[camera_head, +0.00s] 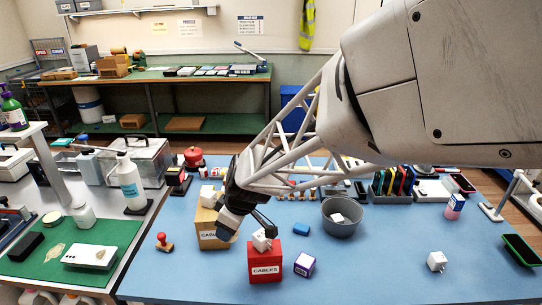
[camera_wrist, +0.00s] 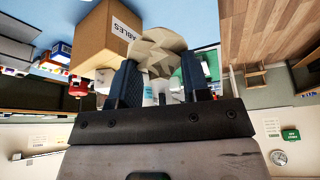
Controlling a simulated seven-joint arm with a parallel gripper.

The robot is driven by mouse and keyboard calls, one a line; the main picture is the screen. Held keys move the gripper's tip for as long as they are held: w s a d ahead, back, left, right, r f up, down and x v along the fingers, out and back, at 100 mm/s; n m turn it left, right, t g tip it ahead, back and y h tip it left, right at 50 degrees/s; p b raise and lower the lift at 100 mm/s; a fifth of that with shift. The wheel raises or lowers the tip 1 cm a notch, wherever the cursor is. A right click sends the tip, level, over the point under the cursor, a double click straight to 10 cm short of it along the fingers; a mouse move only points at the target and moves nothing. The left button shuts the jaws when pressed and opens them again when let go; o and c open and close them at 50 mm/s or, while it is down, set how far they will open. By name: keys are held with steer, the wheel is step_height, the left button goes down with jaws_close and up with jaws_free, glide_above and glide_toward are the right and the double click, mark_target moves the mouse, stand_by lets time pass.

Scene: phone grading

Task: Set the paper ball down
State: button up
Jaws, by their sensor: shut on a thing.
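The paper ball (camera_wrist: 158,48) is a crumpled, beige lump between the two dark fingers of my gripper (camera_wrist: 157,75) in the wrist view. The gripper is shut on it. Beside the ball, to the left in that view, is a tan cardboard box (camera_wrist: 95,38) with a label ending in "ABLES". I cannot tell whether ball and box touch. In the head view my gripper (camera_head: 240,218) hangs over the blue table, by the cardboard box (camera_head: 213,240) and a red box (camera_head: 265,265) marked "CABLES". I cannot make out the ball there.
A white plug-like piece (camera_head: 262,240) sits on the red box. A purple-and-white box (camera_head: 305,264), a stamp (camera_head: 163,242) and a grey bin (camera_head: 342,228) stand nearby. Another white plug (camera_head: 437,261) lies right. The blue table (camera_head: 375,272) is clear at front centre-right.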

steer(key=w+d, duration=0.5)
steer(key=w, duration=0.3)
steer(key=w+d+m, duration=0.1)
steer(key=w+d, duration=0.3)
steer(key=w, duration=0.4)
steer(key=shift+w+d+f+t, duration=0.25)
steer(key=shift+d+f+t, duration=0.05)
steer(key=shift+d+f, duration=0.05)
step_height(320, 180, down, 11)
steer(key=shift+w, duration=0.1)
steer(key=shift+w+a+f, duration=0.25)
steer(key=shift+w+a, duration=0.55)
steer(key=shift+w, duration=1.7)
steer(key=shift+w+a+f, duration=0.25)
steer(key=shift+w+a, duration=0.6)
steer(key=shift+w, duration=1.65)
steer(key=shift+w+a+f, duration=0.25)
steer(key=shift+w+a, duration=0.55)
steer(key=shift+w, duration=1.7)
steer(key=shift+c, duration=0.2)
steer(key=shift+f, duration=1.75)
